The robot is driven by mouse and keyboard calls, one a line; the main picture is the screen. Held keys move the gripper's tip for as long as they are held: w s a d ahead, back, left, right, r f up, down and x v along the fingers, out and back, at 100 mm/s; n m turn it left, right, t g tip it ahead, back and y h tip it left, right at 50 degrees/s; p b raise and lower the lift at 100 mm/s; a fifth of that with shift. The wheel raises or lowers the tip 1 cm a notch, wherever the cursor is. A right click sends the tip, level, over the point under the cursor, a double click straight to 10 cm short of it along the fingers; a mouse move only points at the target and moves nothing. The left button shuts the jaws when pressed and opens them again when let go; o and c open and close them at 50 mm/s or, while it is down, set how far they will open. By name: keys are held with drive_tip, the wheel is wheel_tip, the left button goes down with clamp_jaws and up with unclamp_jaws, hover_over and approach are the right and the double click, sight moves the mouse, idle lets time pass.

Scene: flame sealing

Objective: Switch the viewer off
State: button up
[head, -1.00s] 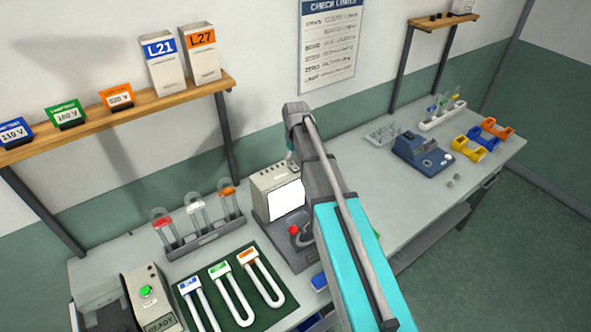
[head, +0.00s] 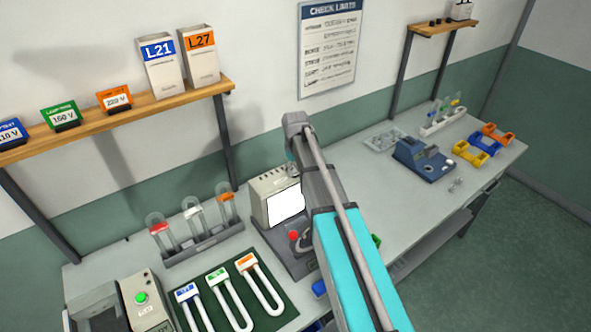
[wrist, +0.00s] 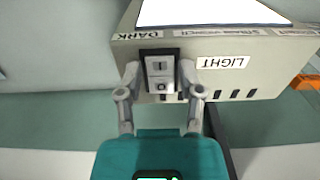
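The viewer (head: 261,203) is a beige box with a bright white lit screen (head: 286,207), standing on the bench beside my arm. In the wrist view, the viewer's face (wrist: 228,55) fills the upper part, with upside-down "DARK" and "LIGHT" labels. A black-framed rocker switch (wrist: 160,71) marked I and O sits on that face between the labels. My gripper (wrist: 159,72) is in front of it, its two fingers apart, one on each side of the switch. I cannot tell whether they touch the face. In the head view, my arm hides the gripper and part of the viewer.
A rack with labelled tubes (head: 203,244) stands left of the viewer. A dark green mat (head: 272,298) with several U-shaped tubes lies in front. A shelf (head: 130,108) hangs above at left.

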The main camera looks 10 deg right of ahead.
clamp_jaws()
drive_tip(key=shift+w+g+h, duration=0.25)
drive_tip(key=shift+g+h, duration=0.05)
drive_tip(key=shift+g, duration=0.4)
drive_tip(key=shift+r+g+h, duration=0.1)
drive_tip(key=shift+g+h, duration=0.2)
drive_tip(key=shift+g, duration=0.4)
drive_tip(key=shift+a, duration=0.1)
drive_tip(key=o, duration=0.5)
unclamp_jaws()
drive_tip(key=shift+s+t, duration=0.2)
drive_tip(key=shift+t, duration=0.2)
